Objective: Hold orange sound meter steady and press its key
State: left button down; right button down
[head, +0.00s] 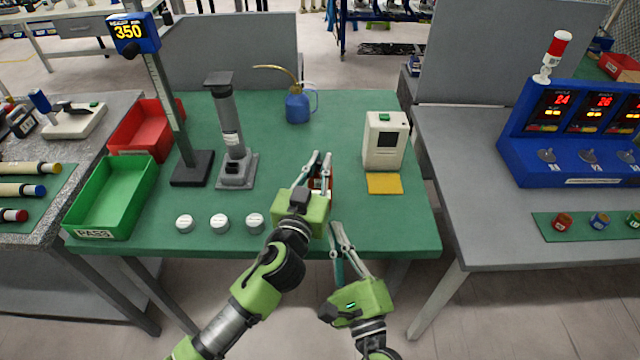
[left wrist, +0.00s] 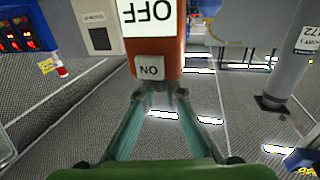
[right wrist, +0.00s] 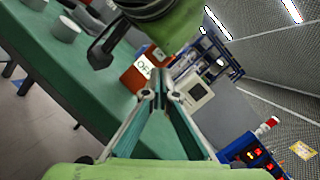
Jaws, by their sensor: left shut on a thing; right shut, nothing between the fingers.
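The orange sound meter (head: 329,184) is mostly hidden behind my left gripper (head: 321,160) in the head view, near the middle of the green table. In the left wrist view the orange meter (left wrist: 170,48) fills the top centre, with a white OFF display (left wrist: 150,14) and a pale ON key (left wrist: 150,70). My left gripper is shut on the meter. My right gripper (head: 337,232) is shut and empty, lower and apart from the meter, by the table's front edge. The right wrist view shows the meter (right wrist: 133,78) just past the right fingertips.
A white device with a dark screen (head: 384,140) stands right of the meter, behind a yellow sheet (head: 384,184). A blue oil can (head: 298,108) is at the back. A grey stand (head: 232,140), several white discs (head: 219,223) and a green bin (head: 110,195) are left.

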dwell(0.3)
jog(key=d+f+m+g, duration=0.1)
jog(key=m, duration=0.1)
jog(key=w+f+m, duration=0.1)
jog(key=m, duration=0.1)
jog(key=d+f+m+g, duration=0.1)
jog(key=m, duration=0.2)
jog(key=shift+w+d+g+y, duration=0.2)
jog(key=shift+d+g+y, duration=0.1)
jog(key=shift+d+y, duration=0.1)
jog(key=s+d+r+m+g+y, duration=0.3)
jog(key=s+r+m+g+y, duration=0.1)
jog(key=m, duration=1)
jog(key=shift+r+y, duration=0.65)
jog(key=shift+y, duration=0.35)
jog(key=shift+a, duration=0.1)
